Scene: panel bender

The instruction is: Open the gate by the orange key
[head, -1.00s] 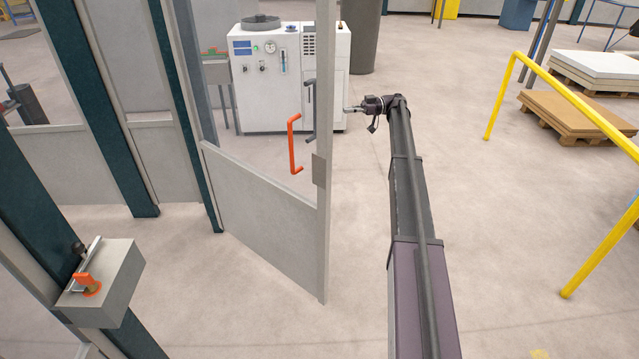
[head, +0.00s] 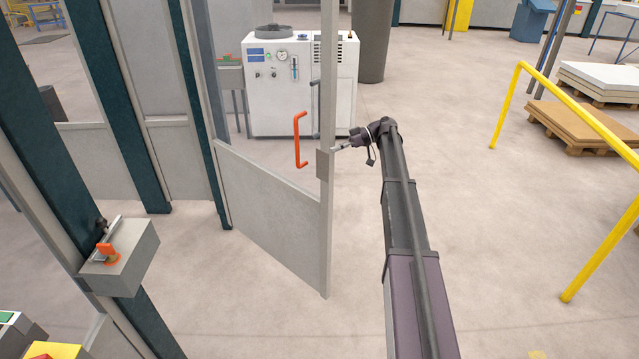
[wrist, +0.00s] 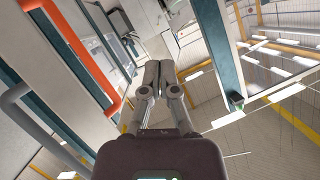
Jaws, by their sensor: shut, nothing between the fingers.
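The gate (head: 268,215) is a grey framed panel with a clear upper part. It stands swung open, away from the post with the lock box. An orange handle (head: 300,140) is on its near face; it also shows in the wrist view (wrist: 88,62). The orange key (head: 107,252) sits on a grey box (head: 128,265) on the dark green post at the left. My gripper (head: 338,149) is shut and empty at the gate's free edge, beside the lock plate. I cannot tell whether it touches. Its closed fingers show in the wrist view (wrist: 159,70).
A white machine (head: 270,95) stands behind the gate. A yellow rail (head: 575,100) and pallets with stacked sheets (head: 580,118) are at the right. Controls with a yellow part (head: 55,351) are at the lower left.

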